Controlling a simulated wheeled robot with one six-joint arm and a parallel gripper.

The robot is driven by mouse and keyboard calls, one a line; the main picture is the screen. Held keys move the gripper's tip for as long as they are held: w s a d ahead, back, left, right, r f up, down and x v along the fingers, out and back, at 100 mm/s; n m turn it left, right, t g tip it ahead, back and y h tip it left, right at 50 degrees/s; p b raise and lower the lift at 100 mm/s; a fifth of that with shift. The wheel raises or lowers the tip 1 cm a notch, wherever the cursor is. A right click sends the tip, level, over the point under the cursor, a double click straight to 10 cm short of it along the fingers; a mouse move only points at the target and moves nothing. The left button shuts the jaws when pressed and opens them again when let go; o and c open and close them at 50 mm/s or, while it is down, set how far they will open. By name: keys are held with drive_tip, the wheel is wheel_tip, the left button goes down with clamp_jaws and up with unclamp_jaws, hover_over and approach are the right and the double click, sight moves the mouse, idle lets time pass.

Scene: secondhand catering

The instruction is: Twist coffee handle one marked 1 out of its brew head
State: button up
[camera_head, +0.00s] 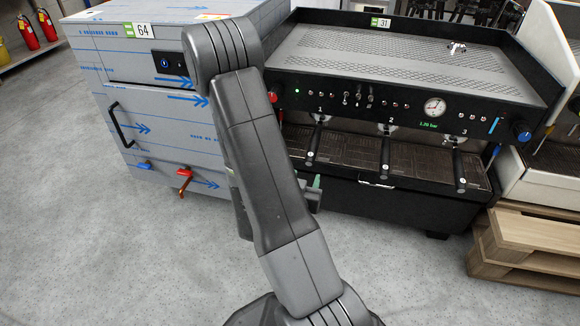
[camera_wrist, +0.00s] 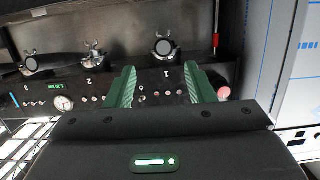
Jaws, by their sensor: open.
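Coffee handle one (camera_head: 314,142) sits in the brew head under the mark 1 on the espresso machine, its black grip pointing out toward me. In the wrist view, handle one (camera_wrist: 163,45) shows nearly end-on, a dark round end with chrome around it. My gripper (camera_wrist: 160,76) is open and empty, its two green fingers spread on either side of the mark 1 below that handle, apart from it. In the head view only a bit of my gripper (camera_head: 317,184) shows beside my arm, below handle one; the rest is hidden.
Handle two (camera_head: 386,152) and handle three (camera_head: 459,165) hang to the right over the drip tray (camera_head: 423,165). A film-wrapped steel cabinet (camera_head: 90,60) stands left of the machine. Wooden pallets (camera_head: 535,245) lie at the right. The grey floor in front is clear.

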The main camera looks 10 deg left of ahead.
sight(309, 162)
drive_tip(key=shift+w+a, duration=0.15)
drive_tip(key=shift+w, duration=1.65)
drive_tip(key=shift+w+f+p, duration=0.15)
drive_tip(key=shift+w+p, duration=0.35)
drive_tip(key=shift+w, duration=0.5)
drive_tip(key=shift+w+f+p, duration=0.2)
drive_tip(key=shift+w+p, duration=0.25)
drive_tip(key=shift+w, duration=0.55)
drive_tip(key=shift+w+f+p, duration=0.15)
drive_tip(key=shift+w+p, duration=0.35)
drive_tip(key=shift+w, duration=0.5)
drive_tip(key=shift+w+f, duration=0.15)
drive_tip(key=shift+w, duration=0.1)
drive_tip(key=shift+w, duration=0.2)
drive_tip(key=shift+w+b, duration=0.25)
drive_tip(key=shift+b, duration=0.1)
clamp_jaws()
